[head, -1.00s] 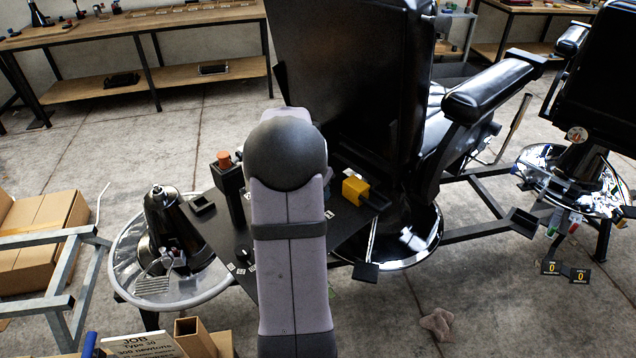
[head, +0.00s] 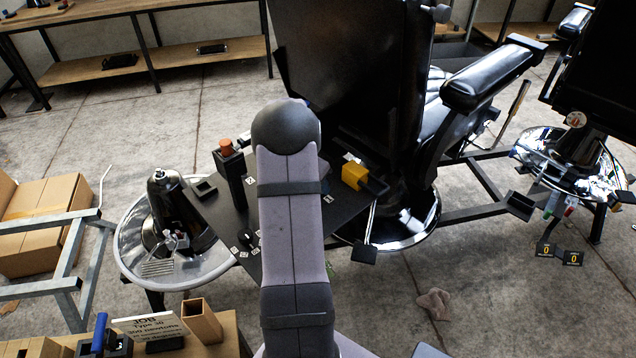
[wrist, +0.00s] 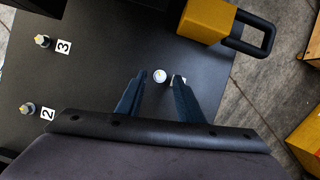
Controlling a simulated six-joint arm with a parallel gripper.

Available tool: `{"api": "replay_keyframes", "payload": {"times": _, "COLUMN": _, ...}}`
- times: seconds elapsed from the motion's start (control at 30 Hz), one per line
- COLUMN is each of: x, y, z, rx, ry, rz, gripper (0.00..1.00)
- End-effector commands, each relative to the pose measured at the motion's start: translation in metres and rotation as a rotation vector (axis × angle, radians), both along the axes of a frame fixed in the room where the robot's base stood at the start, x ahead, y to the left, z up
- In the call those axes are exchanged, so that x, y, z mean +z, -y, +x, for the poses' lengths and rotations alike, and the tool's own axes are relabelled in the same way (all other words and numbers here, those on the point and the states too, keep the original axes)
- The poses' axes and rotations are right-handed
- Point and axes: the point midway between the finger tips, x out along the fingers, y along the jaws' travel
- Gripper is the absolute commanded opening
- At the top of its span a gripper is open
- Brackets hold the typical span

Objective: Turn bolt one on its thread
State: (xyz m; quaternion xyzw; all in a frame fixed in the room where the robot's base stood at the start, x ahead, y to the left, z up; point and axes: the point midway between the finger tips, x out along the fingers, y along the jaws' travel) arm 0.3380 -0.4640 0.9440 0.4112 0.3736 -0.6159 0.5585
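Bolt one seems to be the pale round bolt head (wrist: 160,76) on the black plate (wrist: 110,70), with a white label (wrist: 182,80) partly hidden beside it, its number unreadable. My gripper (wrist: 158,79) is open, its two dark blue fingertips on either side of this bolt head. A gap shows on both sides; I cannot tell the height of the tips above the plate. Two other bolts stand to the left, one by label 2 (wrist: 28,108) and one by label 3 (wrist: 42,41). In the head view my arm hides the gripper and this bolt.
A yellow block with a black handle (wrist: 207,20) is near the plate's far right edge; it also shows in the head view (head: 354,175). A black post with an orange top (head: 228,163) stands at the plate's left. The black barber chair (head: 350,80) rises behind.

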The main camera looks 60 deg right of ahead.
Motion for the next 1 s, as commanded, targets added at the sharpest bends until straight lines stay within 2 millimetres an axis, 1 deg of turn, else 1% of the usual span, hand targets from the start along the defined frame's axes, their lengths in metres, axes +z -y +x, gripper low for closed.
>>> {"api": "replay_keyframes", "payload": {"times": 0.13, "x": -0.0087, "y": 0.0033, "z": -0.0007, "rx": -0.002, "ry": 0.001, "rz": 0.001, "gripper": 0.34}}
{"api": "replay_keyframes", "payload": {"times": 0.47, "x": -0.0112, "y": 0.0045, "z": -0.0005, "rx": -0.001, "ry": 0.001, "rz": 0.000, "gripper": 0.34}}
{"api": "replay_keyframes", "payload": {"times": 0.57, "x": -0.0111, "y": 0.0045, "z": -0.0005, "rx": -0.001, "ry": 0.001, "rz": 0.000, "gripper": 0.12}}
{"api": "replay_keyframes", "payload": {"times": 0.6, "x": -0.0111, "y": 0.0045, "z": -0.0005, "rx": -0.001, "ry": 0.001, "rz": 0.000, "gripper": 0.03}}
{"api": "replay_keyframes", "payload": {"times": 0.63, "x": -0.0110, "y": 0.0044, "z": -0.0005, "rx": -0.001, "ry": 0.001, "rz": 0.000, "gripper": 0.00}}
{"api": "replay_keyframes", "payload": {"times": 1.0, "x": -0.0112, "y": 0.0045, "z": 0.0005, "rx": -0.035, "ry": 0.001, "rz": 0.000, "gripper": 0.00}}
